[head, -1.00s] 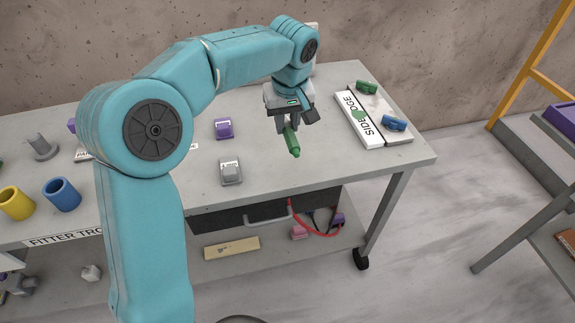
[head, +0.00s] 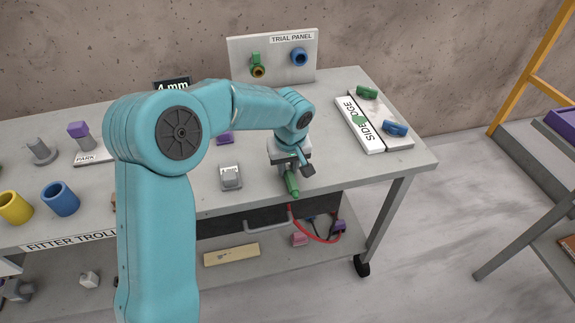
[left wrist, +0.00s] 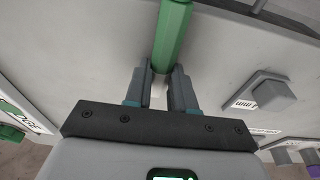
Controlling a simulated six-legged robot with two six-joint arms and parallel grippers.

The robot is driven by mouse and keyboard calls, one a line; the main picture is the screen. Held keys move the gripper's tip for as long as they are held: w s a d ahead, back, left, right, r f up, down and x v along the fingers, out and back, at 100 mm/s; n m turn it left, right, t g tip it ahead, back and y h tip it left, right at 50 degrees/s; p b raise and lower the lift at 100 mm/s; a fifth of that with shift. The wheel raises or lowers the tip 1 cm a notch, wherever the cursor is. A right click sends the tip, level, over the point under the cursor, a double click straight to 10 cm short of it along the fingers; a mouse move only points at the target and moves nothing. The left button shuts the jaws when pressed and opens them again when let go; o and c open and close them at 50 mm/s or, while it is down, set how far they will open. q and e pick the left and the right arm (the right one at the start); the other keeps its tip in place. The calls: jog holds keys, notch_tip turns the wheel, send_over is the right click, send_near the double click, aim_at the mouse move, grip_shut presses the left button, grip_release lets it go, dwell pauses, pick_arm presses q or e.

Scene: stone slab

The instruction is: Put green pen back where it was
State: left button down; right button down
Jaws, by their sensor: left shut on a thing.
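The green pen (head: 292,184) is in my left gripper (head: 288,171), near the front edge of the trolley's top in the head view. The gripper is shut on the pen, which points down and toward the front. In the left wrist view the green pen (left wrist: 173,38) stands out beyond the two fingers of the left gripper (left wrist: 160,88). Its held end is partly hidden between them. I cannot tell how high the pen is above the top. My right gripper is not in view.
A grey block (head: 230,177) sits left of the gripper. The TRIAL PANEL (head: 272,60) stands at the back. Blue (head: 61,198) and yellow (head: 14,207) cups stand at the left.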

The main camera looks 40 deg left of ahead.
aim_at(289, 175)
pick_arm(q)
jog(key=shift+f, duration=0.25)
jog(key=c, duration=0.9)
grip_release()
jog(key=shift+r, duration=0.1)
jog(key=shift+c, duration=0.2)
notch_tip(289, 175, up, 12)
jog(key=s+d, duration=0.1)
jog(key=shift+s+d+p, duration=0.2)
jog(key=shift+d+p, duration=0.1)
jog(key=shift+s, duration=0.1)
